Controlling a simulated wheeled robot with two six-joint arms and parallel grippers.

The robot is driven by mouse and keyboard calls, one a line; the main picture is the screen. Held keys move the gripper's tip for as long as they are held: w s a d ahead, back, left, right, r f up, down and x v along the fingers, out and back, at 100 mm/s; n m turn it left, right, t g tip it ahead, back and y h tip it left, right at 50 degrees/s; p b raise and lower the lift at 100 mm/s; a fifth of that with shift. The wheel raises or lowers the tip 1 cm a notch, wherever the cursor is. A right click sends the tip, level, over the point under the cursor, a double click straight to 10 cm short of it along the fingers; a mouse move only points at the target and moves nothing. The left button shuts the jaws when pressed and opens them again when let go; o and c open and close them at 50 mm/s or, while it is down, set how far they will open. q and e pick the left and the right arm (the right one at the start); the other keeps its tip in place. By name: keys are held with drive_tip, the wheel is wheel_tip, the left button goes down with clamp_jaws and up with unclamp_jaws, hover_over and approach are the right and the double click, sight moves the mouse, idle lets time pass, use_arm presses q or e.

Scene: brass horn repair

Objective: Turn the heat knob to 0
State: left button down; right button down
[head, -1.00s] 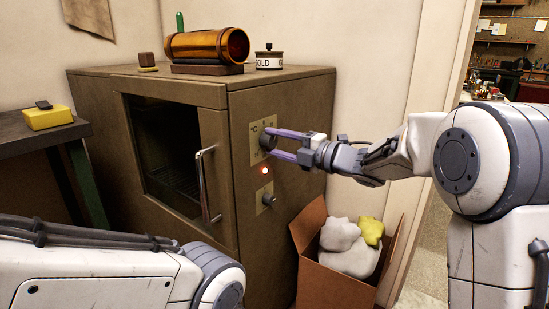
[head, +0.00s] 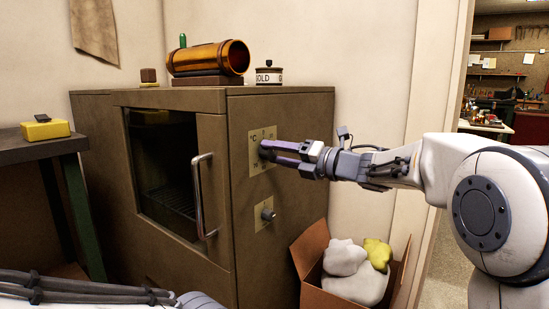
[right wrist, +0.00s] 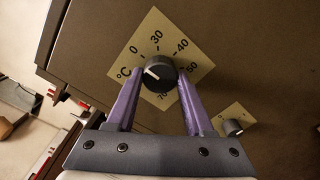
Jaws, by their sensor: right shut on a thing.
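The heat knob (right wrist: 160,73) is black with a white pointer line. It sits on a pale diamond-turned dial plate (right wrist: 187,60) marked °C, 0, 30, 40, 50 and 70 in the right wrist view. The pointer is on the upper-left side, toward the 0 and °C marks; I cannot tell its exact alignment. My right gripper (head: 272,150) is shut on the knob, its purple fingers on either side in the right wrist view (right wrist: 158,90). In the head view the fingers hide most of the knob. My left gripper is out of view.
The brown oven cabinet (head: 287,220) has a glass door with a metal handle (head: 199,195). A second knob (head: 267,214) sits below the dial. An amber cylinder (head: 208,58) and a tin (head: 268,76) stand on top. A cardboard box (head: 312,253) of rags stands at the right.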

drive_tip(key=shift+w+d, duration=0.15)
drive_tip(key=shift+d, duration=0.05)
drive_tip(key=shift+c, duration=1.5)
unclamp_jaws()
drive_tip(key=shift+a, duration=0.1)
drive_tip(key=p+v, duration=0.2)
drive_tip(key=v, duration=0.8)
drive_tip(key=shift+s+d, duration=0.2)
